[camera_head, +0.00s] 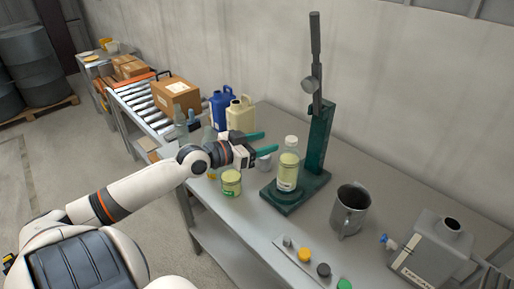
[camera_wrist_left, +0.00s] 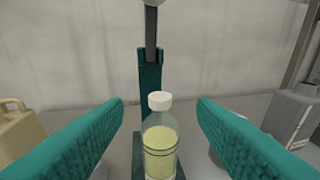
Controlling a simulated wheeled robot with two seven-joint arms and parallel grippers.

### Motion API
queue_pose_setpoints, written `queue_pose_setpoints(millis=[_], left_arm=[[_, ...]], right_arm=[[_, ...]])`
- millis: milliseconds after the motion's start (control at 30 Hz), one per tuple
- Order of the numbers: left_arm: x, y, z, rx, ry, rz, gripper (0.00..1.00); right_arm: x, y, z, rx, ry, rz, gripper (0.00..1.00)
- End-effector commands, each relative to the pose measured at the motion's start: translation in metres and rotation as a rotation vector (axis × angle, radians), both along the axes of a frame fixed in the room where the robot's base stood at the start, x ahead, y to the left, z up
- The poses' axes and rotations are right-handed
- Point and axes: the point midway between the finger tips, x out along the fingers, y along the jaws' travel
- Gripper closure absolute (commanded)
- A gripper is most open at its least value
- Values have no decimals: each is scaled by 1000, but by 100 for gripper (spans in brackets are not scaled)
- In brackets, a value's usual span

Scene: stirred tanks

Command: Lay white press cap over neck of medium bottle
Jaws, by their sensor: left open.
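The medium bottle (camera_head: 287,172) is clear with pale yellow-green liquid and stands upright on the green base of the press. A white cap (camera_head: 291,140) sits on its neck; whether it is seated fully I cannot tell. In the left wrist view the bottle (camera_wrist_left: 160,150) and white cap (camera_wrist_left: 160,101) are centred ahead, between the fingers in the picture. My left gripper (camera_head: 264,143) is open and empty, to the left of the bottle and apart from it. Its teal fingers also show in the left wrist view (camera_wrist_left: 160,106). My right gripper is not in view.
The green press (camera_head: 319,130) rises behind the bottle with its lever up. A yellow-green jar (camera_head: 231,183) stands left, a metal mug (camera_head: 350,209) right. Loose caps, one yellow (camera_head: 305,254), lie on a front strip. A cream jug (camera_head: 240,113) and blue jug (camera_head: 220,108) stand behind.

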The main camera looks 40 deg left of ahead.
Motion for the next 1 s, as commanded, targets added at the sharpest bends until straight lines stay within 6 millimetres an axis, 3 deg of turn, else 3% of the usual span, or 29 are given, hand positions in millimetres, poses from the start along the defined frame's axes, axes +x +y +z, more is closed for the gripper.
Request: queue_pose_setpoints(millis=[233,867,1000], left_arm=[[-14,3,2,0,2,-2,48],[-15,3,3,0,0,-1,48],[-22,-6,-15,8,44,-12,48]], right_arm=[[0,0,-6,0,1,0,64],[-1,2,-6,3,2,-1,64],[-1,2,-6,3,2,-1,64]])
